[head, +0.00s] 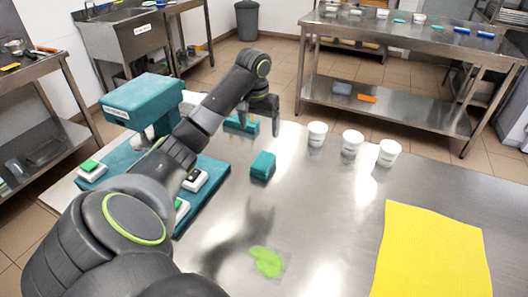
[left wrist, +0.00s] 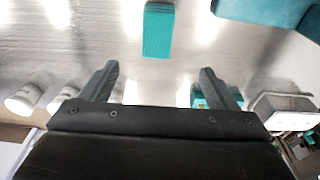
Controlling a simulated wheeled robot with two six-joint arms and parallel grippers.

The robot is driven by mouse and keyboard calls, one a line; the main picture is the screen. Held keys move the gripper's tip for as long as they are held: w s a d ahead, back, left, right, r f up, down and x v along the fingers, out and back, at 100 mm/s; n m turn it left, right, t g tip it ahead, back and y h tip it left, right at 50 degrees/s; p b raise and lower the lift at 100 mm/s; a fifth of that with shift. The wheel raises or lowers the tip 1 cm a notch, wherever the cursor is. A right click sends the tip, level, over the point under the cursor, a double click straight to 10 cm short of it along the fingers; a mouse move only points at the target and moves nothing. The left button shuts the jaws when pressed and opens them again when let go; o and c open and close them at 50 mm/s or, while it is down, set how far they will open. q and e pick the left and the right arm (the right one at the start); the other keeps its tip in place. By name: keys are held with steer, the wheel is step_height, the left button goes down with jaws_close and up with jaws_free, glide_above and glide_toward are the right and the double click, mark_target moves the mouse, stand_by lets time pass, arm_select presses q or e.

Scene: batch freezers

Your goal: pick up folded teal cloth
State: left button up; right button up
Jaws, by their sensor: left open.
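The folded teal cloth (head: 262,166) appears as a small teal block lying on the steel table, left of the white cups in the head view. In the left wrist view, the cloth (left wrist: 158,29) lies at the top centre, beyond the fingertips and apart from them. My left gripper (head: 263,124) is over the far part of the table, beyond the cloth. Its fingers (left wrist: 157,75) are spread, with nothing held between them. My right gripper is not in view.
A teal holder (head: 236,126) stands close by the left gripper. Three white cups (head: 352,143) stand to the right. A teal machine (head: 146,102) is at left. A green spill (head: 266,262) and a yellow sheet (head: 430,255) lie nearer. The table around the cloth is mostly clear.

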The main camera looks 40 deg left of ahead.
arm_select(q)
steer(key=b, duration=0.6)
glide_toward(263, 161)
steer(key=shift+w+a+f, duration=0.1)
steer(key=shift+a+f, duration=0.1)
steer(key=shift+f, duration=0.2)
steer(key=f, duration=0.4)
steer(key=shift+w, duration=0.25)
steer(key=f, duration=0.5)
steer(key=shift+w, duration=0.3)
steer(key=shift+w+f, duration=0.1)
steer(key=shift+f, duration=0.25)
steer(key=c, duration=1.1)
steer(key=shift+o, duration=0.2)
steer(key=shift+r, duration=0.1)
